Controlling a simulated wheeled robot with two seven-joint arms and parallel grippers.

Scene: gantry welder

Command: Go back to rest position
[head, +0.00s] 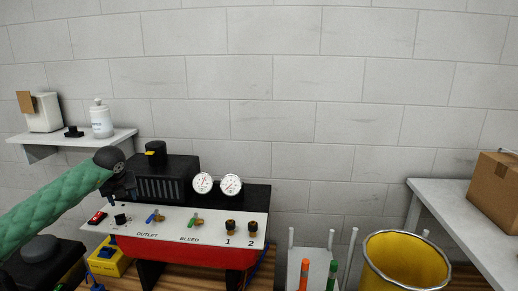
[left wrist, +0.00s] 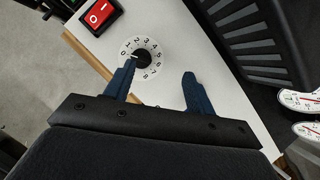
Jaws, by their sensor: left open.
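My left gripper (head: 122,196) is above the left end of a white control panel (head: 170,226). In the left wrist view the two dark blue fingers (left wrist: 160,72) are spread apart with nothing between them. A black knob on a numbered white dial (left wrist: 141,56) lies just beyond the left finger, which overlaps the dial's lower edge in the picture. I cannot tell whether the finger touches it. A red rocker switch (left wrist: 101,15) sits beside the dial, and it also shows in the head view (head: 97,218). My right gripper is in neither view.
A shelf (head: 70,143) with a white bottle (head: 101,120) is at left. A yellow bin (head: 405,262) and a cardboard box (head: 496,182) are at right.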

